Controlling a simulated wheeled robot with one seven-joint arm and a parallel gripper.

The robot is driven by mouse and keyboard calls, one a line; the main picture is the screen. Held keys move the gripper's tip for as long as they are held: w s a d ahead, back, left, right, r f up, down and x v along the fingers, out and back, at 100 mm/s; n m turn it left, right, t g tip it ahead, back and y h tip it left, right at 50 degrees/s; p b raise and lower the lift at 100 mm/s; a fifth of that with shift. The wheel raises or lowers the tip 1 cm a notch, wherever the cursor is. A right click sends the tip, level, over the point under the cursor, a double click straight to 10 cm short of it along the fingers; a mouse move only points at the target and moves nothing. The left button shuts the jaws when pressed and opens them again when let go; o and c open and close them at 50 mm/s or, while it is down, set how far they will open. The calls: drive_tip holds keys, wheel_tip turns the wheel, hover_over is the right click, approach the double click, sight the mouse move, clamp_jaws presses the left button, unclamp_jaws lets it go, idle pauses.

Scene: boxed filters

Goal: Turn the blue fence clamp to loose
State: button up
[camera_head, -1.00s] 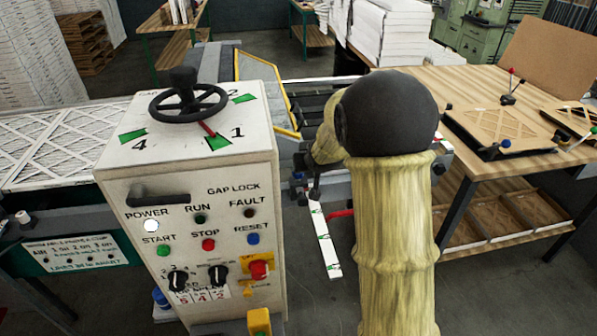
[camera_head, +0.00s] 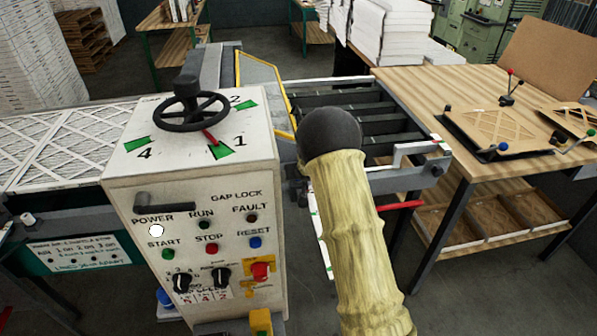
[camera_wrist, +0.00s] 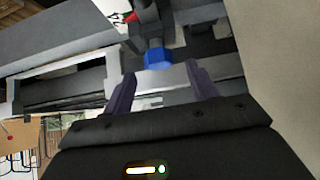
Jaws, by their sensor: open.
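In the wrist view, the blue fence clamp (camera_wrist: 157,58) sits on a grey metal part, just beyond the gap between my fingertips. My gripper (camera_wrist: 161,74) is open, with one dark finger on each side of the gap. The clamp is not held; I cannot tell how far it is from the fingertips, nor which setting it is at. In the head view my arm hides the gripper.
The control cabinet (camera_head: 190,215) with its handwheel (camera_head: 191,110) stands left of my arm. The slatted feed table (camera_head: 372,125) lies behind the arm. A red handle (camera_head: 400,205) sticks out below it. A wooden bench (camera_head: 480,90) with filter jigs stands at the right.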

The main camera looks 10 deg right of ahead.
drive_tip(key=shift+x, duration=1.4)
drive_tip(key=shift+c, duration=0.2)
drive_tip(key=c, duration=0.9)
drive_tip(key=shift+p, duration=0.3)
drive_tip(key=shift+c, duration=0.2)
